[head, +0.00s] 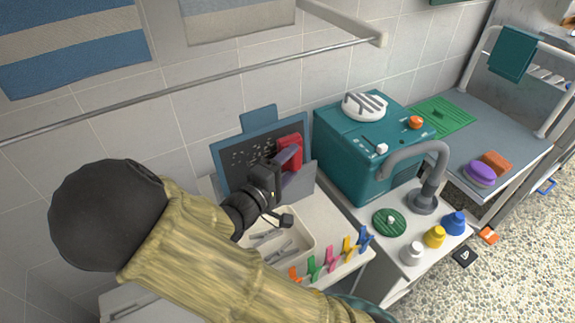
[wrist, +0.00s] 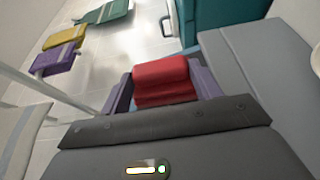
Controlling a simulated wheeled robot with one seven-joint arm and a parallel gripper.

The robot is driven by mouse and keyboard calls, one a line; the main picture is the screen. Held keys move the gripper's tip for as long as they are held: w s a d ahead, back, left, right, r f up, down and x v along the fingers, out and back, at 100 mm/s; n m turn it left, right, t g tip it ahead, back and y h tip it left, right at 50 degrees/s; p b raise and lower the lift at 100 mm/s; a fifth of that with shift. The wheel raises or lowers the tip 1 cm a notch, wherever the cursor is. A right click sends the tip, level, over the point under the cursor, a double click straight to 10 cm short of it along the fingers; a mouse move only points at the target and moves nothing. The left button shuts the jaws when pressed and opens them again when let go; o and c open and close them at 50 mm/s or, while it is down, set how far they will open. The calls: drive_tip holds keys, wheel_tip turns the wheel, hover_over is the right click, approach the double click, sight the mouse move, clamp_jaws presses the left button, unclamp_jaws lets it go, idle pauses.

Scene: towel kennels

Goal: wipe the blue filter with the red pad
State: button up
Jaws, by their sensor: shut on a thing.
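The blue filter (head: 235,157) stands upright against the wall in the head view. It has a blue frame, a tab on top and a dark face with pale specks over its left and middle part. My gripper (head: 288,163) is in front of the filter's right part, shut on the red pad (head: 290,148). In the wrist view the red pad (wrist: 165,80) sits between the two purple-grey fingers of my gripper (wrist: 165,92). The pad overlaps the filter's right side in the picture; I cannot tell whether they touch. My wrist hides the filter's lower middle.
A grey plate (head: 302,184) stands before the filter's lower right. A teal box (head: 345,160) is close on the right. Below lie a cream tray (head: 306,243) with utensils and several coloured clips (head: 330,264). A grey tap (head: 425,195) and coloured knobs are farther right.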

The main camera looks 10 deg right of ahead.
sight(298, 162)
drive_tip(key=shift+w+d+b, duration=0.3)
drive_tip(key=shift+d+b, duration=0.05)
drive_tip(key=shift+d, duration=0.45)
drive_tip(key=shift+w+d+b, duration=0.25)
drive_tip(key=shift+d+b, duration=0.1)
drive_tip(key=shift+d, duration=0.4)
drive_tip(key=shift+a, duration=0.1)
drive_tip(key=shift+s+a+p, duration=0.15)
drive_tip(key=shift+s+a, duration=0.1)
drive_tip(key=shift+a, duration=0.55)
drive_tip(key=shift+s+a+p, duration=0.15)
drive_tip(key=shift+s+a, duration=0.05)
drive_tip(key=shift+a, duration=0.6)
drive_tip(key=shift+s+a+p, duration=0.25)
drive_tip(key=shift+s+a, duration=0.05)
drive_tip(key=shift+a, duration=0.5)
drive_tip(key=shift+s+a+p, duration=0.2)
drive_tip(key=shift+s+a, duration=0.05)
drive_tip(key=shift+a, duration=0.55)
drive_tip(key=shift+a, duration=0.1)
drive_tip(key=shift+s+a+p, duration=0.2)
drive_tip(key=shift+a+p, duration=0.05)
drive_tip(key=shift+a, duration=0.5)
drive_tip(key=shift+s+a+p, duration=0.2)
drive_tip(key=shift+a, duration=0.55)
